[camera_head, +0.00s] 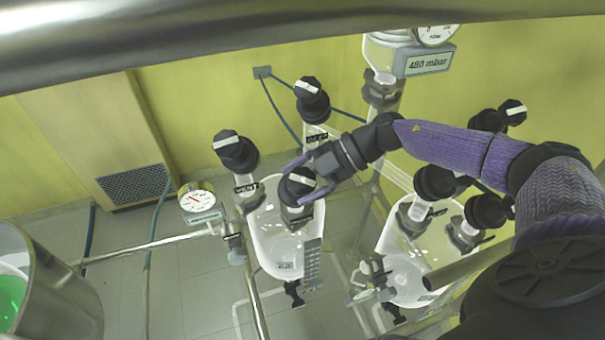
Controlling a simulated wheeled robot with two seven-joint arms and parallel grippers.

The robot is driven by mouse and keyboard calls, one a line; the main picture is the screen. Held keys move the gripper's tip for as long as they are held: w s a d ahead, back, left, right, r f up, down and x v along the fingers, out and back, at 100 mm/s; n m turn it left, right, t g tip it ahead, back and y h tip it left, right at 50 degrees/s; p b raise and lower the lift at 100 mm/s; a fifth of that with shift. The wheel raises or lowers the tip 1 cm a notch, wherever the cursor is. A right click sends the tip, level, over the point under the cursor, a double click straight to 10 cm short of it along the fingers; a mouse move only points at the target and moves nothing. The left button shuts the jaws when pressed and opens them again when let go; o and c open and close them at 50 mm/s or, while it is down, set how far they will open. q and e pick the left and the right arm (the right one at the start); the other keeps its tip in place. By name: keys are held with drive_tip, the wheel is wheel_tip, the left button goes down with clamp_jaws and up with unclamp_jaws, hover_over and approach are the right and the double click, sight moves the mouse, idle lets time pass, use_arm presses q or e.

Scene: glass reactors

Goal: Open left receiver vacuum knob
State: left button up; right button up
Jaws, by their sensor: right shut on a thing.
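The left receiver is a clear glass vessel (268,235) with several black knobs on top. My right gripper (306,180) reaches in from the right and is shut on the front black knob (294,190), one finger on its far side and one on its near side. This knob has a white bar on its cap, and a dark label sits below it, too small to read surely. The left black knob (236,152) sits above a label reading VENT. The rear black knob (312,100) stands behind my gripper. My left gripper is not in view.
A second glass receiver (405,275) with its own black knobs stands to the right, under my right arm. A round gauge (196,196) is left of the first receiver. A 480 mbar display (428,61) is at the top. A steel vessel (60,300) stands at lower left.

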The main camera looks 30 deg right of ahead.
drive_tip(key=shift+n+g, duration=0.5)
drive_tip(key=shift+g, duration=0.1)
drive_tip(key=shift+f+g, duration=0.15)
drive_tip(key=shift+g, duration=0.15)
drive_tip(key=o, duration=1.2)
drive_tip(key=shift+a, duration=0.1)
drive_tip(key=shift+c, duration=0.2)
